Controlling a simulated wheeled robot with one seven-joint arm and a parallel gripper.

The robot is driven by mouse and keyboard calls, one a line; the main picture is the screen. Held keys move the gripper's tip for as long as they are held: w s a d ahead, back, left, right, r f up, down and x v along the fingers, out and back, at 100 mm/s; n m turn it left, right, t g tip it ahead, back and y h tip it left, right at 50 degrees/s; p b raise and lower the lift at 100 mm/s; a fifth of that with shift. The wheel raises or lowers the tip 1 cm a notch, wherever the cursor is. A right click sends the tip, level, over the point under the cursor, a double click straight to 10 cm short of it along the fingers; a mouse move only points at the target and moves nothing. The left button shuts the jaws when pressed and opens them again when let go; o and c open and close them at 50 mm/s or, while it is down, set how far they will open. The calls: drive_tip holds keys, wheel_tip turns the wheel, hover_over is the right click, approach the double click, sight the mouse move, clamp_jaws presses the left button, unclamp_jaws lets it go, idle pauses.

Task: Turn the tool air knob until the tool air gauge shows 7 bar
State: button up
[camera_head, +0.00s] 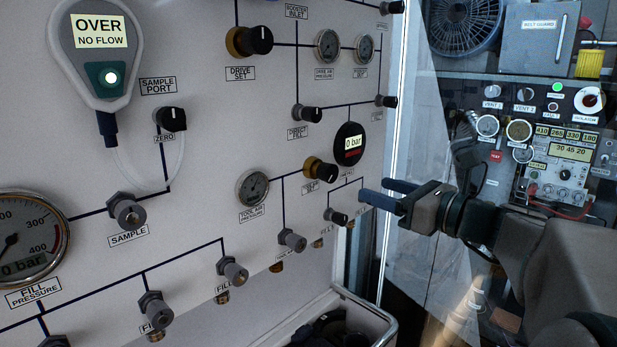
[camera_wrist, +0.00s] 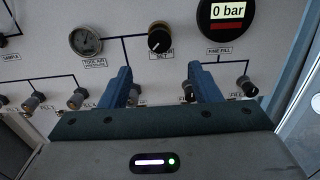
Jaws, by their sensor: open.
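The tool air knob (camera_head: 320,170) is a black knob on a brass collar, right of the tool air pressure gauge (camera_head: 252,188) on the pale panel. In the wrist view the knob (camera_wrist: 160,37) shows a pale pointer line, and the gauge (camera_wrist: 85,40) is to its left. The gauge's dial is too small to read. My gripper (camera_head: 376,191) is open and empty, right of the knob and apart from it. In the wrist view its two blue fingers (camera_wrist: 160,72) are spread, with the knob above and between their tips.
A round fine fill display (camera_head: 349,145) reading 0 bar sits right of the knob. Several small valves line the panel below, including one (camera_head: 336,217) near my fingers. A black bin (camera_head: 345,322) stands below right. An equipment rack (camera_head: 530,140) is at the far right.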

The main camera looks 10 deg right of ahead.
sight(332, 175)
drive_tip(key=x, duration=1.1)
drive_tip(key=shift+w+a, duration=0.2)
drive_tip(key=shift+w, duration=0.05)
drive_tip(key=c, duration=1)
